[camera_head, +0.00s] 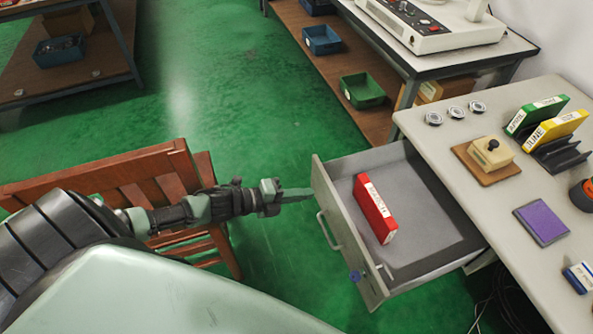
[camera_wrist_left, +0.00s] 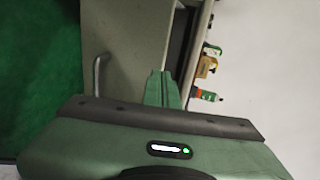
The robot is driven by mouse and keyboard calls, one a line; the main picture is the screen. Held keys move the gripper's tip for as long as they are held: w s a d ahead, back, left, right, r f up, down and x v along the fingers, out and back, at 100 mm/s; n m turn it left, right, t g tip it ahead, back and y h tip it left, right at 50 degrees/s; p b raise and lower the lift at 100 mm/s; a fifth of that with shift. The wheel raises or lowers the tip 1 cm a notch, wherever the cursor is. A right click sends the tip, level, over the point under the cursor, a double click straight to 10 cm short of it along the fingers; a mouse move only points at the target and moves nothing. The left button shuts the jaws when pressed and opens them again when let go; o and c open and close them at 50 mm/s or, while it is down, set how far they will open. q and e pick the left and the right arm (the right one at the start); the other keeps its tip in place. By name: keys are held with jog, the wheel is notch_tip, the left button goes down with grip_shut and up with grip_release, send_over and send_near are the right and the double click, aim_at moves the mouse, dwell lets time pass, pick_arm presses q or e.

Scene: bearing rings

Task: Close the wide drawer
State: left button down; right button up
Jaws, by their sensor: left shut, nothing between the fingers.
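The wide drawer (camera_head: 424,234) is pulled well out of the desk on the right in the head view. Its front panel (camera_head: 338,225) faces left and carries a handle (camera_head: 328,231) and a blue key or tag. A red binder (camera_head: 375,208) lies inside it. My left gripper (camera_head: 304,194) is shut and empty, its fingertips pointing at the upper part of the drawer front. I cannot tell whether they touch it. In the left wrist view the shut fingers (camera_wrist_left: 162,88) are in front of the grey drawer front (camera_wrist_left: 137,45), with the handle (camera_wrist_left: 99,72) to their left. My right gripper is out of view.
The desk top (camera_head: 478,167) holds a green and a yellow binder (camera_head: 556,130) in a rack, a stamp, a purple pad (camera_head: 541,223) and bearing rings (camera_head: 456,112). A wooden chair (camera_head: 140,185) stands behind my left arm. Green floor is open beyond it.

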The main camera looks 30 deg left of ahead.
aim_at(330, 191)
pick_arm(q)
jog(key=x, duration=0.4)
jog(key=shift+w+f, duration=0.1)
jog(key=shift+w, duration=0.05)
jog(key=shift+w+d+f, duration=0.2)
jog(key=shift+w+d, duration=0.15)
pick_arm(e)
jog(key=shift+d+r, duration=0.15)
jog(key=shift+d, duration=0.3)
pick_arm(q)
jog(key=shift+w+d, duration=0.1)
